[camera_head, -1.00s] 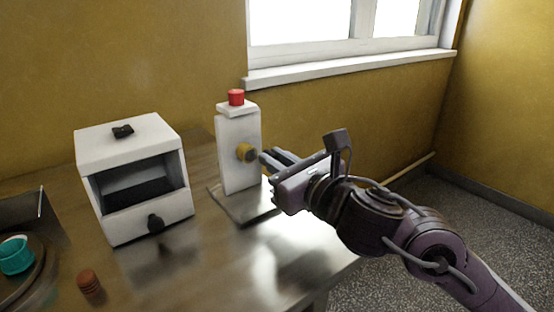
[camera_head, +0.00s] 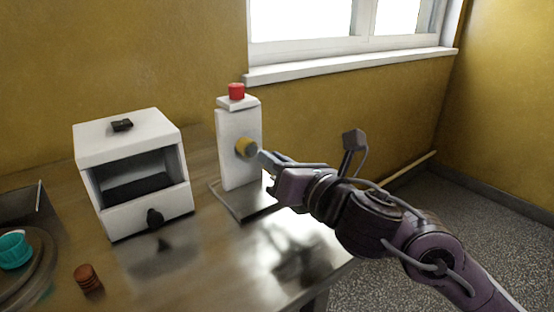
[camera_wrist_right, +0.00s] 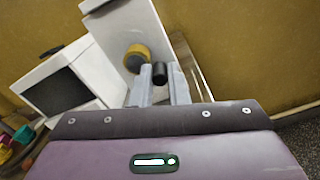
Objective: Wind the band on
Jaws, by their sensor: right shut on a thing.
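A white upright post (camera_head: 238,172) with a red button (camera_head: 236,91) on top stands on a dark base plate on the table. A yellow round hub (camera_head: 244,147) sticks out of its side; it also shows in the right wrist view (camera_wrist_right: 137,52). A short black handle (camera_wrist_right: 160,72) stands beside the hub. My right gripper (camera_head: 263,161) reaches in from the right, with its two fingers on either side of the handle, shut on it. I cannot make out a separate band. My left gripper is not in view.
A turquoise cup (camera_head: 14,251) and a brown ribbed piece (camera_head: 87,278) are at the lower left. The front right of the table (camera_head: 290,262) is bare.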

